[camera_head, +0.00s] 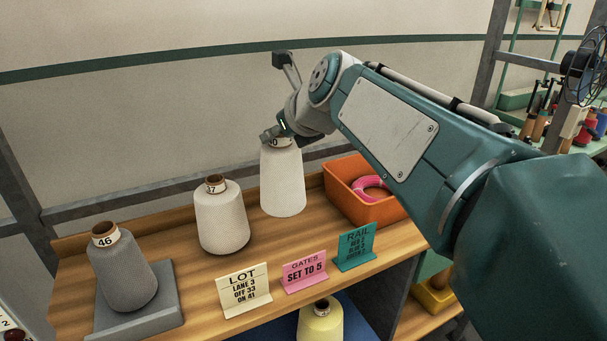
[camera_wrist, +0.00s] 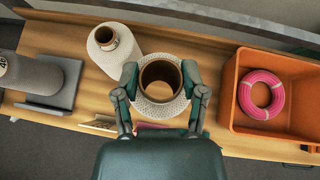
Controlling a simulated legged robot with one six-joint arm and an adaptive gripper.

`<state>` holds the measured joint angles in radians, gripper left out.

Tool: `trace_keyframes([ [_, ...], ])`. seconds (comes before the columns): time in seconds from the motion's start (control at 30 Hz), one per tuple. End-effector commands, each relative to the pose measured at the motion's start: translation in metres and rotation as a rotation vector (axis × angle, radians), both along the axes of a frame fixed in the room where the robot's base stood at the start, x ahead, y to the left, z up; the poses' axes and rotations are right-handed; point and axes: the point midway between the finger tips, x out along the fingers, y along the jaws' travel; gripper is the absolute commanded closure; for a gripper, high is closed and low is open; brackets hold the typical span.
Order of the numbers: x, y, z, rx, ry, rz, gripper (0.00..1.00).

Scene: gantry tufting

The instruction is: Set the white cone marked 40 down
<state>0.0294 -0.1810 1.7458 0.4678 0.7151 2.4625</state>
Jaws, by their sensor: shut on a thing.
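The white cone (camera_head: 283,185), with a label of which only a "0" shows clearly, stands upright at the back of the wooden shelf. My gripper (camera_head: 277,133) is shut on its top. The wrist view looks down on this cone (camera_wrist: 160,107) and its open brown core, with a finger of my gripper (camera_wrist: 161,84) on each side. The cone's base is at or very near the shelf top; I cannot tell whether it touches. The rest of the label is hidden by my gripper.
A cream cone marked 37 (camera_head: 222,222) stands close left. A grey cone marked 46 (camera_head: 126,275) stands on a grey plate (camera_head: 167,309). An orange bin (camera_head: 375,207) holding a pink ring (camera_head: 371,187) is close right. LOT (camera_head: 244,291), GATES (camera_head: 304,271) and RAIL (camera_head: 355,247) cards line the front edge.

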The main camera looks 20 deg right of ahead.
Motion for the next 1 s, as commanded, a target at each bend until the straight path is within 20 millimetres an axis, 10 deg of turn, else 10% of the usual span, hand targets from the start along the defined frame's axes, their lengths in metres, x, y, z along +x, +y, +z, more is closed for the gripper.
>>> trace_keyframes([
  [0.43,0.073,-0.035,-0.058,0.0,0.002,-0.001,1.0],
  [1.0,0.092,-0.044,-0.114,-0.002,-0.001,0.0,1.0],
])
